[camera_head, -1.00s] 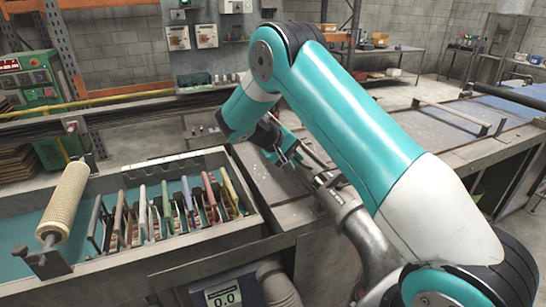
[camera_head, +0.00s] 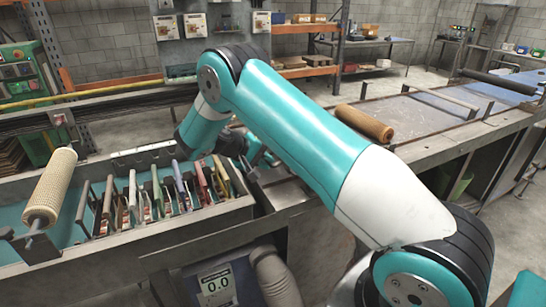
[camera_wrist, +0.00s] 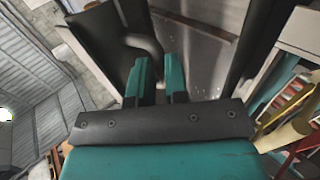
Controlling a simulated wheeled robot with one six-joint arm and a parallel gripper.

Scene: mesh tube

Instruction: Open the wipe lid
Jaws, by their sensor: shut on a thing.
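In the wrist view my gripper (camera_wrist: 157,75) has its two teal fingers close together at a bent grey bar handle (camera_wrist: 148,43). The handle is fixed beside a dark panel, which appears to be the wipe lid (camera_wrist: 103,42). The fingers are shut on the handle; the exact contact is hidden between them. The lid stands steeply tilted in this view, with a wet-looking grey surface beyond it. In the head view my gripper (camera_head: 262,158) is mostly hidden behind my arm, right of the rack of handled tools. The lid cannot be made out clearly there.
Several coloured tools (camera_head: 157,192) stand in a row in the trough at left. A textured roller (camera_head: 50,187) rests at the trough's left end. A brown roller (camera_head: 364,122) lies on the long bench. A second dark panel (camera_wrist: 262,40) shows right of the fingers.

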